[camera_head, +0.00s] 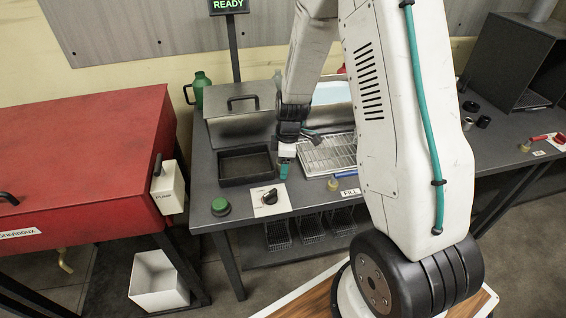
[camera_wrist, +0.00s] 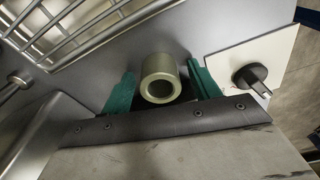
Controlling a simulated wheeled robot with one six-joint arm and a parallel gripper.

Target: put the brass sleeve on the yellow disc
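The brass sleeve (camera_wrist: 160,78) is a short, dull yellow-green tube with an open bore, seen in the wrist view between the two green fingers of my gripper (camera_wrist: 162,88). A gap shows between each finger and the sleeve, so the fingers look open around it. In the head view my gripper (camera_head: 285,168) points down over the grey bench, between the dark tray and the wire rack. The sleeve cannot be made out there. I see no yellow disc in either view.
A white plate with a black knob (camera_head: 270,197) is close by my gripper. A dark tray (camera_head: 245,178) lies left, a wire rack (camera_head: 328,155) right. A green button (camera_head: 221,206) is near the front edge. Several small dark cylinders (camera_head: 468,123) stand farther right.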

